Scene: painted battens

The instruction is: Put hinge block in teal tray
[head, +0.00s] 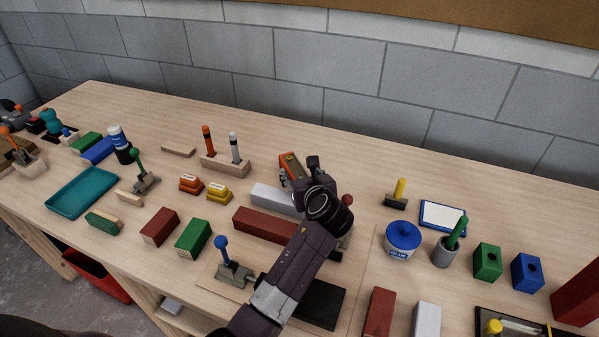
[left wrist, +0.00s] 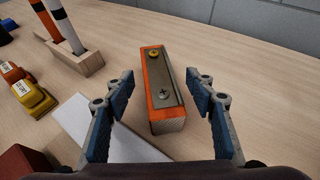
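The hinge block (head: 290,163) is an orange block with a metal plate and screws on top, on the bench behind my left gripper (head: 299,173). In the left wrist view the hinge block (left wrist: 165,92) shows between the two blue-padded fingers of my left gripper (left wrist: 160,76). The fingers are open, with a gap on both sides of the block; I cannot tell how far above the bench they are. The teal tray (head: 55,205) lies empty at the left of the bench. My right gripper is out of view.
A wooden holder (head: 226,165) with orange and white markers stands left of the hinge block. A white block (head: 276,199) and a dark red bar (head: 264,225) lie in front. Orange and yellow small blocks, a green-knobbed lever (head: 143,180) and several blocks stand toward the tray.

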